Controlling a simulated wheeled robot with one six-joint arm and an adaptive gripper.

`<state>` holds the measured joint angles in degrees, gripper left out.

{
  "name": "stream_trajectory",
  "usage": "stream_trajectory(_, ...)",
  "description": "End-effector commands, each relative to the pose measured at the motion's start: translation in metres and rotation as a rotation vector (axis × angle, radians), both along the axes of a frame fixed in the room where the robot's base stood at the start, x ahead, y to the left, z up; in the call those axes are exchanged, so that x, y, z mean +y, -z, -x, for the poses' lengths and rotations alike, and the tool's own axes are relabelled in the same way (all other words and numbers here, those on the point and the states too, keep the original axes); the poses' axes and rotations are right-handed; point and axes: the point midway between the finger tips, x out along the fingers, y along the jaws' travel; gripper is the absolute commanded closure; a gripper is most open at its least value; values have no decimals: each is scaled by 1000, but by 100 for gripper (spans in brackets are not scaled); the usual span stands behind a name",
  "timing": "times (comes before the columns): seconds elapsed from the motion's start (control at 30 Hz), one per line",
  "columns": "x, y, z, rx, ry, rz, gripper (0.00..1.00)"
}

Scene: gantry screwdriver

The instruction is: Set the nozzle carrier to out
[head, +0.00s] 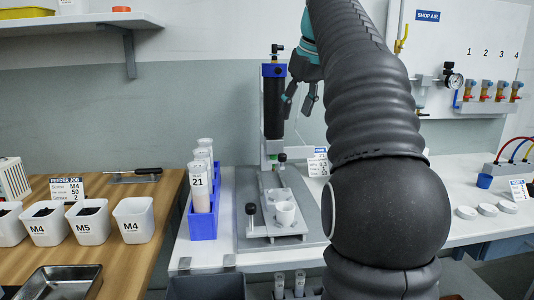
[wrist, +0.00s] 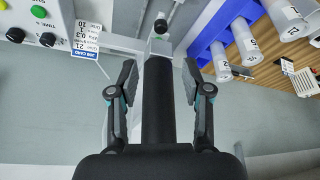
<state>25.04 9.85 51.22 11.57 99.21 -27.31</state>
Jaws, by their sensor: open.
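The dispensing station has an upright black cylinder (head: 273,107) with a blue cap, and it also shows between the fingers in the wrist view (wrist: 158,100). Below the cylinder is a pale block (wrist: 160,47) with a round black knob (wrist: 160,25), which shows in the head view (head: 282,157). A second black knob on a post (head: 250,209) stands at the left of the grey fixture plate (head: 255,240). I cannot tell for certain which part is the nozzle carrier. My gripper (head: 300,103) is open and empty, high beside the cylinder, well above the knobs.
A blue rack (head: 204,222) with labelled tubes stands left of the station. A control box with buttons (wrist: 38,11) shows in the wrist view. My arm hides much of the bench to the right.

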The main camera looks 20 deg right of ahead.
Motion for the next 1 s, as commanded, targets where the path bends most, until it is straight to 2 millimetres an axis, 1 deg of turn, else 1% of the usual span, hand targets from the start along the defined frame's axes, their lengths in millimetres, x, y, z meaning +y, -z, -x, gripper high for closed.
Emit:
stream_trajectory(0.03,1,9,-3,2,-1,0,51)
stream_trajectory(0.4,7,71,-28,3,-7,0,51)
stream_trajectory(0.6,8,101,-41,2,-6,-1,51)
stream_trajectory(0.8,9,117,-48,1,-5,0,51)
stream_trajectory(1.0,9,121,-50,0,-5,0,51)
